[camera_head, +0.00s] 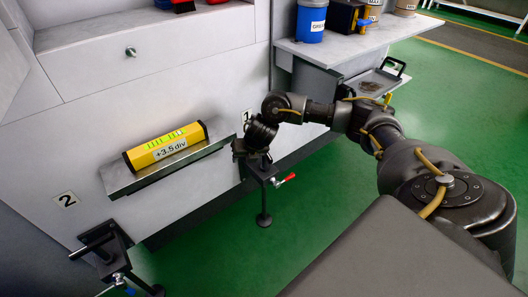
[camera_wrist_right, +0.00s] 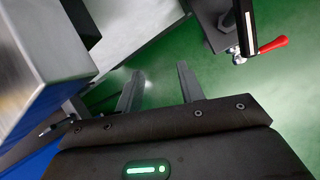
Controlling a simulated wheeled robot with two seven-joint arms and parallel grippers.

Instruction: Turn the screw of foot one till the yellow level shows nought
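The yellow level (camera_head: 167,146) lies on a grey ledge of the machine in the head view; its label reads +3.5 div. Foot one (camera_head: 262,180) is a dark bracket with a vertical screw, a round pad below and a red-handled lever (camera_head: 286,180). My right gripper (camera_head: 258,138) is close to the top of foot one in the head view, partly covering the "1" plate. In the right wrist view its two fingers (camera_wrist_right: 159,85) are apart with nothing between them. There, the foot's bracket and red lever (camera_wrist_right: 272,45) are at upper right, outside the fingers. My left gripper is not in view.
Foot two (camera_head: 108,252), beside the "2" plate (camera_head: 67,200), is at lower left. A side shelf (camera_head: 345,45) with a blue cup (camera_head: 311,20) and other containers is at upper right, with a tray (camera_head: 375,85) below it. Green floor (camera_head: 210,235) is open around foot one.

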